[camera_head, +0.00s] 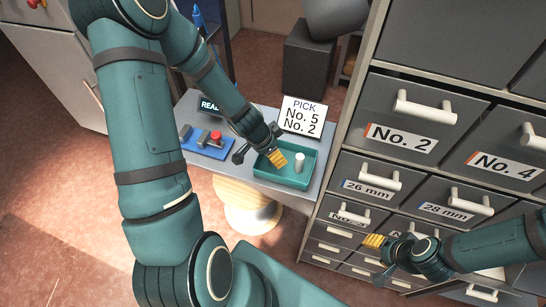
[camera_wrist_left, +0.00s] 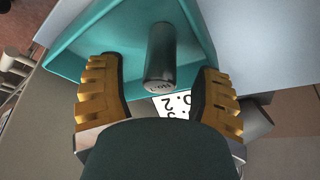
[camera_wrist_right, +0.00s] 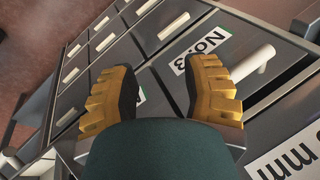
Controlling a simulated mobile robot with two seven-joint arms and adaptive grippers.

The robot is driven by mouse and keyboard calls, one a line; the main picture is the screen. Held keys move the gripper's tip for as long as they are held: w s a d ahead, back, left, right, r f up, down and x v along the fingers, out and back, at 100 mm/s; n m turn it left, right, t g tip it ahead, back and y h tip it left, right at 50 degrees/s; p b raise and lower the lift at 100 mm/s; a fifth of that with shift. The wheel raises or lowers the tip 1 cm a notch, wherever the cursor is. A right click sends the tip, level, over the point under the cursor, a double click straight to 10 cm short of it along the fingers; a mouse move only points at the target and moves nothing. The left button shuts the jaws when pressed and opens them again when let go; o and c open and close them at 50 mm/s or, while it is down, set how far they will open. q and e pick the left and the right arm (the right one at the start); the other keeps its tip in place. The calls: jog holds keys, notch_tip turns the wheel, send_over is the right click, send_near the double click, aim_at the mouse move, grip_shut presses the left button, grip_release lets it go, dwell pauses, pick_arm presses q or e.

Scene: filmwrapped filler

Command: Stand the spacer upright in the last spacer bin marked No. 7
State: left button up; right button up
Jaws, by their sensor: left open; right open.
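In the left wrist view the spacer (camera_wrist_left: 161,58) shows between and beyond my fingertips, not gripped. My left gripper (camera_head: 277,158) is open over the tray, just left of the spacer in the head view. My right gripper (camera_head: 373,240) is open and empty in front of the drawer cabinet. In the right wrist view a drawer labelled No. 3 (camera_wrist_right: 201,48) lies beyond its fingers.
A sign (camera_head: 301,117) reads PICK No. 5, No. 2. A blue panel with controls (camera_head: 206,141) sits left of the tray. The grey cabinet has drawers labelled No. 2 (camera_head: 401,138), No. 4 (camera_head: 505,167), 26 mm (camera_head: 368,189) and 28 mm (camera_head: 447,212). Floor at left is clear.

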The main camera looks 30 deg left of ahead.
pick_arm(q)
grip_shut()
jog(key=shift+r, duration=0.1)
dwell(0.3)
